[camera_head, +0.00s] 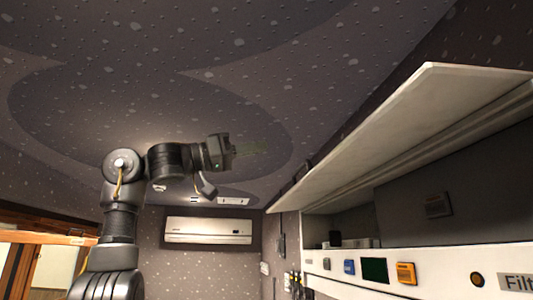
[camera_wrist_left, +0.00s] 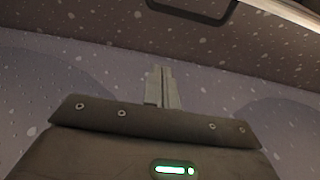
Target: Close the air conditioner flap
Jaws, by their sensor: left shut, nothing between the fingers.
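A long pale flap (camera_head: 385,135) stands raised and open at the right of the head view, above a white front panel (camera_head: 445,257) with buttons and a label starting "Filt". A dark recess (camera_head: 400,218) shows between flap and panel. A closed white air conditioner (camera_head: 208,226) hangs on the far wall. My left gripper (camera_head: 246,151) is raised left of the flap, apart from it, pointing right. In the left wrist view its fingers (camera_wrist_left: 161,88) are together and empty. My right gripper is not in view.
The dark speckled ceiling (camera_head: 150,90) is close above my left arm. Blue and orange buttons (camera_head: 405,272) and a dark screen (camera_head: 374,270) sit on the panel. A wooden frame (camera_head: 40,237) stands at lower left. Open air lies between gripper and flap.

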